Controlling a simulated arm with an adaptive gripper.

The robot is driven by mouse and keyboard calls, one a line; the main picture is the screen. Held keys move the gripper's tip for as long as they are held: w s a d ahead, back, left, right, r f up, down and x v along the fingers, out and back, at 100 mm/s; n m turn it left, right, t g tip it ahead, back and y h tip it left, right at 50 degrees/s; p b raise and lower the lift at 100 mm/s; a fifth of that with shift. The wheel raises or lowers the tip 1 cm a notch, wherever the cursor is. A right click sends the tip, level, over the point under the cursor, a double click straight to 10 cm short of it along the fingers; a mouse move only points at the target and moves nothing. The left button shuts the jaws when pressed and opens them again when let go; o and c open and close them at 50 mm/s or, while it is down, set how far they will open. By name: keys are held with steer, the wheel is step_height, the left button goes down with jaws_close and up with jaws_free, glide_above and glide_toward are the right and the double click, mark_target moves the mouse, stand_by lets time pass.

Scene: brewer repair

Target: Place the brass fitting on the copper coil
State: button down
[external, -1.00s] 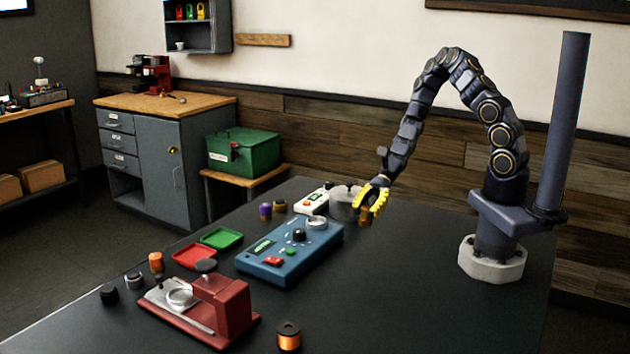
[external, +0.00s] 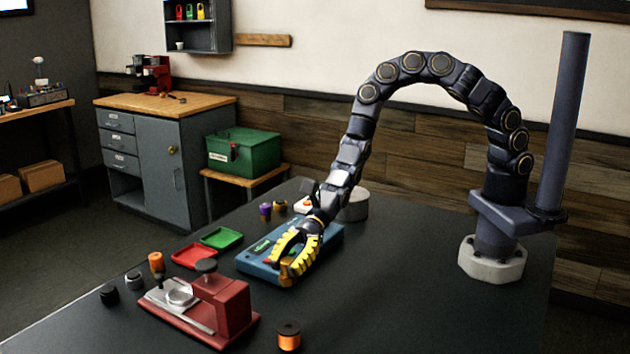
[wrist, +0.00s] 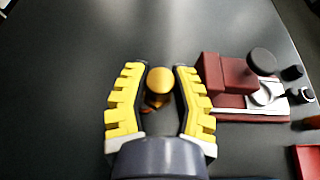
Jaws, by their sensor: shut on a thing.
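My gripper (external: 293,258), with yellow ridged fingers, is shut on the brass fitting (external: 287,273). In the external view it holds the fitting in front of the blue device's front right part. In the wrist view my gripper (wrist: 157,90) has the round-topped fitting (wrist: 159,80) between its fingers. The copper coil (external: 288,341), a dark-topped spool with orange-copper winding, stands on the table at the front, below and nearer the camera than the fitting, apart from it. I cannot make out the coil in the wrist view.
A red press-like machine (external: 222,308) stands left of the coil; it also shows in the wrist view (wrist: 225,78). The blue device (external: 262,267) is partly behind my gripper. Red (external: 190,257) and green (external: 222,239) trays lie behind. The table right of the coil is clear.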

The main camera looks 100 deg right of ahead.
mark_target(289, 327)
steer(key=shift+w+a+f, duration=0.15)
steer(key=shift+a+f, duration=0.35)
steer(key=shift+f, duration=0.75)
steer(key=shift+w+a+f, duration=0.1)
steer(key=shift+a+f, duration=0.4)
steer(key=shift+f, duration=0.75)
steer(key=shift+w+a+f, duration=0.15)
steer(key=shift+a+f, duration=0.35)
steer(key=shift+f, duration=0.75)
steer(key=shift+f, duration=0.1)
steer(key=c, duration=0.9)
jaws_free()
